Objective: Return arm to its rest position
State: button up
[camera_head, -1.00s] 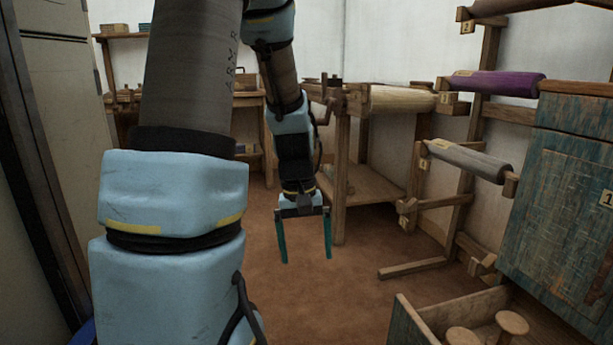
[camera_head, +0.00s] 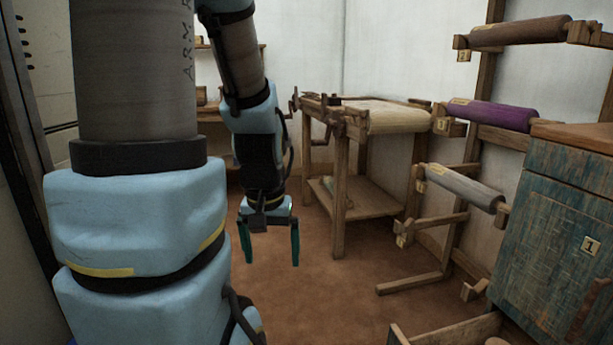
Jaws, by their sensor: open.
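My gripper (camera_head: 270,250) hangs at the end of my blue and grey arm, left of the picture's middle. Its two teal fingers point down and stand apart, with nothing between them. It is over the brown floor (camera_head: 310,295), in front of and to the left of a wooden table. My arm bends down from the top of the view, and its large near links cover much of the left side.
The wooden table (camera_head: 340,200) carries a pale roll of cloth (camera_head: 400,116). A rack at right holds a brown roll (camera_head: 520,30), a purple roll (camera_head: 500,116) and a grey roll (camera_head: 465,187).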

notch_tip(320, 180, up, 27)
jog(key=p, duration=2.4)
